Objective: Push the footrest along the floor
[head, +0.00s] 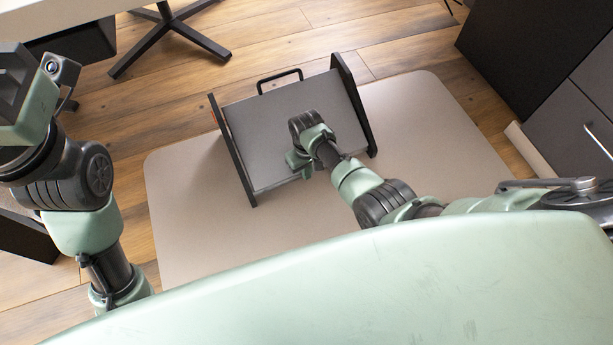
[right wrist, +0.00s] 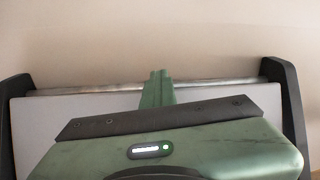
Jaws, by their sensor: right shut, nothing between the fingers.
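The footrest (head: 283,123) stands on a beige floor mat in the head view. It has a grey sloping plate between two black side frames and a black hoop handle at its far side. My right gripper (head: 298,164) is at the plate's near edge, its fingers shut and empty. In the right wrist view the shut green fingers (right wrist: 158,88) cross the plate's edge, with the footrest (right wrist: 25,115) on both sides. I cannot tell whether they touch it. My left arm shows at the left, but its fingers are out of the picture.
The beige mat (head: 440,130) is clear to the right of the footrest. A dark cabinet with grey drawers (head: 575,130) stands at the right. A black star-shaped leg base (head: 165,35) is at the upper left. Wooden floor (head: 270,45) lies open beyond the footrest.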

